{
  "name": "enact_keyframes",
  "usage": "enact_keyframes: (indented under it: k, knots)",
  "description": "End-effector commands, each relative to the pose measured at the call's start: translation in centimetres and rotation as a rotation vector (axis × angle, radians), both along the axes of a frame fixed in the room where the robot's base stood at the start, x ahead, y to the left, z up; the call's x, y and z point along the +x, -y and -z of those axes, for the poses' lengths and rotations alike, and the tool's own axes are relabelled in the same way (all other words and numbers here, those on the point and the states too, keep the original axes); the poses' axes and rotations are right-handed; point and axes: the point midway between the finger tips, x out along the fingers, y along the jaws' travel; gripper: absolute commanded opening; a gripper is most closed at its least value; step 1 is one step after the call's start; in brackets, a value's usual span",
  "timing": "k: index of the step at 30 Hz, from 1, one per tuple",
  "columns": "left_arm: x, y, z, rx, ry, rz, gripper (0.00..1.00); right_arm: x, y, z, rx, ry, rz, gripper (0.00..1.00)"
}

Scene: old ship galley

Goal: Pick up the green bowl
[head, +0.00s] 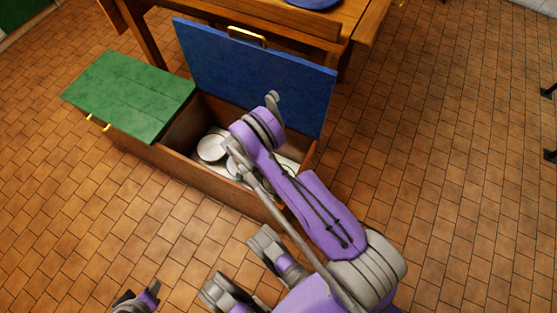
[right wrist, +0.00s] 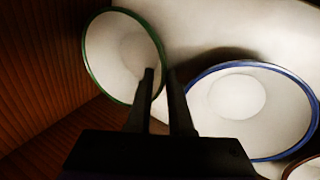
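The green bowl (right wrist: 112,50), white inside with a green rim, shows at the upper left of the right wrist view. It lies against a brown wooden wall. My right gripper (right wrist: 160,72) reaches to its right edge. One finger is over the inside of the bowl and the other is just outside the rim, with a gap between them; I cannot tell whether either touches it. In the head view the right gripper is hidden behind my arm at the box, and the rim colours of the white bowls there cannot be told. A small part of my left arm's end shows at the bottom left.
A blue-rimmed bowl (right wrist: 237,98) lies close on the right, with a dark reddish rim (right wrist: 303,170) below it. The wooden box (head: 165,158) has a shut green lid (head: 130,95) and a raised blue lid (head: 255,75). A wooden table (head: 345,12) stands behind.

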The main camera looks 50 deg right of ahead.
Motion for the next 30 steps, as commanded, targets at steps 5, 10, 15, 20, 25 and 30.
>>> enact_keyframes:
  k: [5, 10, 15, 20, 25, 30]
  knots:
    - [0.1, 0.0, 0.6, 0.0, 0.001, 0.0, 0.5, -1.0, 0.6, 2.7, -0.001, 0.0, 0.002, 0.19]
    - [0.2, 0.0, 0.8, 0.0, 0.001, 0.0, 0.5, -1.7, 0.9, 4.2, 0.0, 0.0, 0.001, 0.19]
    - [0.2, 0.0, 0.8, 0.0, 0.001, 0.0, 0.5, -1.7, 0.9, 4.4, 0.0, 0.0, 0.0, 0.19]
    - [0.2, 0.0, 0.8, 0.0, 0.001, 0.0, 0.5, -1.7, 0.9, 4.4, 0.0, 0.0, 0.0, 0.07]
    - [0.2, 0.0, 0.8, 0.0, 0.001, 0.0, 0.5, -1.7, 0.9, 4.3, 0.0, 0.0, 0.0, 0.0]
    - [0.2, 0.0, 0.8, 0.0, 0.001, 0.0, 0.5, -1.7, 0.9, 4.3, 0.0, 0.0, 0.0, 0.0]
